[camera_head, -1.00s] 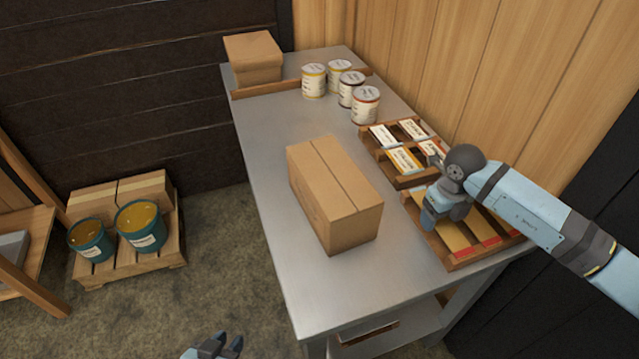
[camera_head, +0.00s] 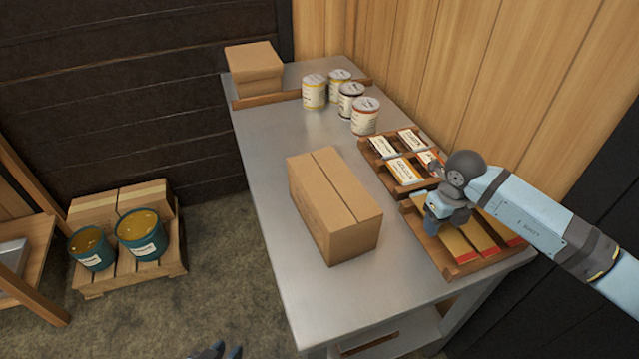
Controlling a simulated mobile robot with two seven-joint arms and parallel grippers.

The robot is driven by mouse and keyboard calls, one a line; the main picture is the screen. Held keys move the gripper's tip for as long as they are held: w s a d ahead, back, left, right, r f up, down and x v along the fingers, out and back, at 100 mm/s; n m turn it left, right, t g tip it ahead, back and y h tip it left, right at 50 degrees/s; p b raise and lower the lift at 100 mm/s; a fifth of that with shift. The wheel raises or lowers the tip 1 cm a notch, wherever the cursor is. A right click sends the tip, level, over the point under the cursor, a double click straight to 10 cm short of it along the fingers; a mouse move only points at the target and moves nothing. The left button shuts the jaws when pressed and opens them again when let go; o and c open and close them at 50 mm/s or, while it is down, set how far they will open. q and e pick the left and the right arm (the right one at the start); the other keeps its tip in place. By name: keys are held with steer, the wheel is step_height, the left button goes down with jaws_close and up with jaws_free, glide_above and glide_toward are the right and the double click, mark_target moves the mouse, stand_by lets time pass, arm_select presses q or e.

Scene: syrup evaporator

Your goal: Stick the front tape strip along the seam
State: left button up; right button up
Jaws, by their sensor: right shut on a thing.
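The closed brown carton (camera_head: 335,213) stands on the steel table, with a dark seam running along its top. Tan tape strips with red ends (camera_head: 483,236) lie side by side in a wooden tray (camera_head: 452,268) to the right of the carton. My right gripper (camera_head: 432,228) points down over the left part of this tray, shut on a tape strip (camera_head: 459,248); the fingertips and the gripped part are mostly hidden by the gripper itself. My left gripper (camera_head: 222,352) only just shows at the bottom edge, away from the table; its jaw opening is unclear.
A second wooden tray with labelled cards (camera_head: 404,169) lies just behind the strips. Several labelled cans (camera_head: 364,117) and another carton (camera_head: 254,72) stand at the far end. Table surface (camera_head: 268,190) around the near carton is clear. Teal buckets (camera_head: 141,232) stand on a floor pallet.

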step_height(320, 180, up, 6)
steer(key=p, duration=0.3)
arm_select(q)
steer(key=r, duration=0.3)
steer(key=shift+a+r, duration=0.2)
steer(key=shift+r, duration=0.15)
